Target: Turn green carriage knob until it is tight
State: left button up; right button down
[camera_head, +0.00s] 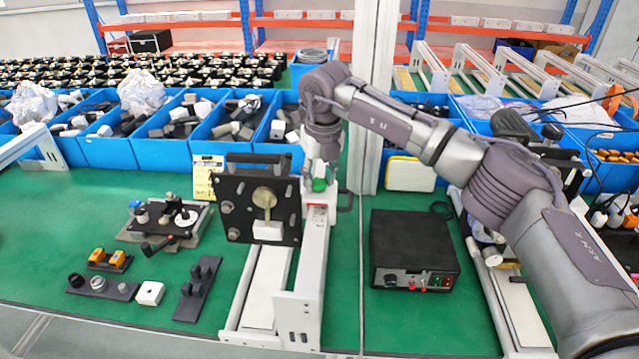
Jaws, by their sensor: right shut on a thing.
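The green carriage knob (319,185) sits on a white carriage at the top of a white metal rail stand (300,305) in the middle of the bench. My right arm reaches in from the right and bends down over the carriage. My right gripper (320,172) is shut on the green knob from above. Its fingers are small in the picture and partly cover the knob. A black square plate (232,229) with a brass-coloured part stands upright just left of the carriage. My left gripper is out of view.
A black control box (412,250) stands right of the stand, with a yellow-and-white case (410,174) behind it. Blue bins (105,150) line the back. Small fixtures, including a black-and-silver one (165,220), lie at left.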

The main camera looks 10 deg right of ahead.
jog(key=m, duration=0.4)
jog(key=shift+h, duration=0.3)
jog(key=shift+b, duration=0.3)
jog(key=m, duration=0.2)
jog(key=m+b, duration=0.1)
jog(key=m, duration=0.1)
jog(key=shift+a+f+h, duration=0.15)
jog(key=shift+h, duration=0.15)
jog(key=m, duration=0.4)
jog(key=shift+g+h, duration=0.3)
jog(key=shift+m, duration=1.2)
jog(key=c, duration=0.9)
grip_release()
jog(key=shift+o, duration=0.2)
